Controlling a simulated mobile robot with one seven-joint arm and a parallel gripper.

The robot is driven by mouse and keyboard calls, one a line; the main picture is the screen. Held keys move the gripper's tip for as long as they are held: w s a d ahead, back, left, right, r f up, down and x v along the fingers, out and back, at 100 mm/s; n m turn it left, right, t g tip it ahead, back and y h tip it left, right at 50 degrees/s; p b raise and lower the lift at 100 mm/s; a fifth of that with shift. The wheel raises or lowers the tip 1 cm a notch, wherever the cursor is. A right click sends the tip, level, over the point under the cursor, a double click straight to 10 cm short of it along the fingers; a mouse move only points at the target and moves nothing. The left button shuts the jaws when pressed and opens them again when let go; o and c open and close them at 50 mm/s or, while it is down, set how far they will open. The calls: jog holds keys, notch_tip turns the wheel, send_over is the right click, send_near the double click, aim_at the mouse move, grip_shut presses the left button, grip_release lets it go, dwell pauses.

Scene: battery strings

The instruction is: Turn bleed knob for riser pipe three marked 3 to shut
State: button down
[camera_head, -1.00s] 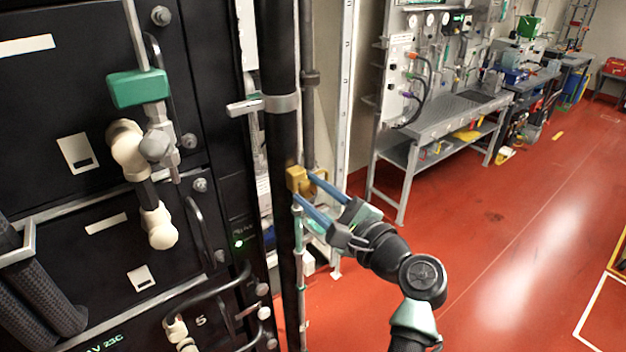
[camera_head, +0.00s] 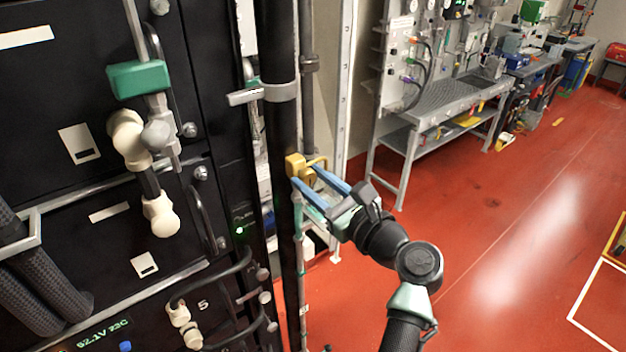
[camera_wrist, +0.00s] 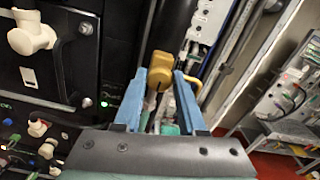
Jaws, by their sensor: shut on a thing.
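A yellow bleed knob (camera_head: 294,166) sits on the dark vertical riser pipe (camera_head: 279,130) in the head view. It also shows in the wrist view (camera_wrist: 162,68), at the fingertips. My gripper (camera_head: 308,178) has two blue fingers and reaches the knob from the lower right. In the wrist view its fingers (camera_wrist: 161,80) are shut on the knob, one on each side of its lower part. A thin yellow loop extends right of the knob, past the right finger. I cannot read a 3 on the knob or pipe.
A black battery cabinet (camera_head: 95,190) with hoses and pale connectors stands close on the left. A grey clamp handle (camera_head: 262,94) juts from the pipe above the knob. A grey workbench (camera_head: 440,98) stands behind to the right. The red floor (camera_head: 510,230) at right is clear.

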dwell(0.4)
jog(key=c, duration=0.5)
grip_release()
jog(key=b+v, duration=0.5)
jog(key=v, duration=0.8)
jog(key=shift+b, duration=0.35)
